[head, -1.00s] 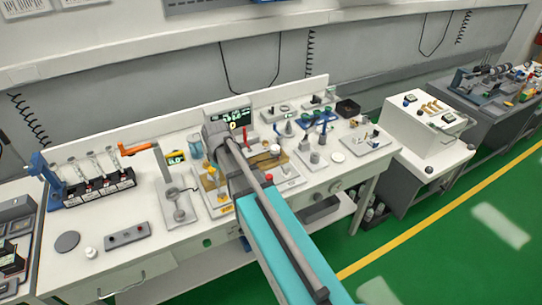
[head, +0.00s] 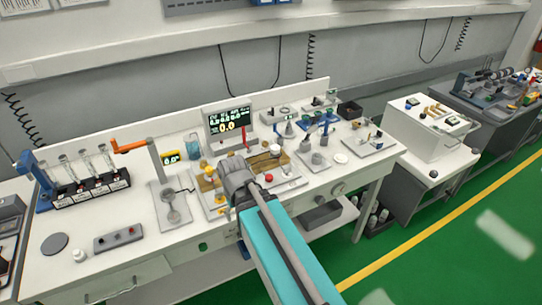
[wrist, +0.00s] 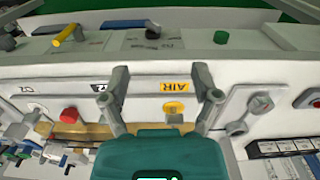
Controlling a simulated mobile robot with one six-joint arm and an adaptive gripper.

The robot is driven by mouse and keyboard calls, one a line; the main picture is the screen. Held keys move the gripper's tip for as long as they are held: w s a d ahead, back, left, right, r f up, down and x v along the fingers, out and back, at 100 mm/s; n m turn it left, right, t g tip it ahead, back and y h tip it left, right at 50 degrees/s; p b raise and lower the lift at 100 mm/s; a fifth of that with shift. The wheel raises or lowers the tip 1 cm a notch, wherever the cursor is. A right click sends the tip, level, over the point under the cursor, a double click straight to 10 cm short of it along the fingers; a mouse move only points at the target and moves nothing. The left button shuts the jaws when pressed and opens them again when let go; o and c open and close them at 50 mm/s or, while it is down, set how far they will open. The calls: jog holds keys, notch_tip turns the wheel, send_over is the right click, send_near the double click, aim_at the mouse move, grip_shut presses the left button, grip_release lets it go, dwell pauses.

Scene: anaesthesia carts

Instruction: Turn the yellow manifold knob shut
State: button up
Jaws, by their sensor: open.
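A round yellow knob (wrist: 173,107) sits on a pale panel below a yellow AIR label (wrist: 175,85) in the wrist view. My gripper (wrist: 162,88) is open, with one finger on each side of the knob and label in the picture. I see no finger touching the knob, and its distance from the fingertips is hard to judge. In the head view, my gripper (head: 235,172) is low over the middle of the bench and hides part of what is behind it.
A red knob (wrist: 69,114) is left of the yellow one in the wrist view. A yellow lever (wrist: 66,35) and a green knob (wrist: 221,37) are farther up. A display (head: 229,122) stands behind my gripper. An orange-armed stand (head: 133,146) is to its left.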

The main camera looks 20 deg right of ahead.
jog(key=w+d+m, duration=0.2)
jog(key=w, duration=0.1)
jog(key=w+d+m+h, duration=0.1)
jog(key=w+d+m, duration=0.1)
jog(key=w, duration=0.1)
jog(key=w+d+m+t, duration=0.1)
jog(key=w+d+m, duration=0.1)
jog(key=w, duration=0.2)
jog(key=shift+w+d+f, duration=0.1)
jog(key=shift+d+f, duration=0.2)
jog(key=shift+d, duration=0.1)
jog(key=w+d+m+h, duration=0.1)
jog(key=w+d+m, duration=0.1)
jog(key=w+d, duration=0.2)
jog(key=w+d+m+h, duration=0.1)
jog(key=w+d+m, duration=0.2)
jog(key=w+d, duration=0.1)
jog(key=w+d+r+m, duration=0.1)
jog(key=w+d+m, duration=0.2)
jog(key=w+d, duration=0.1)
jog(key=shift+d+h, duration=0.4)
jog(key=shift+d, duration=0.5)
jog(key=shift+w+d+m, duration=0.45)
jog(key=shift+d+m, duration=0.25)
jog(key=shift+d, duration=0.1)
jog(key=shift+r, duration=0.15)
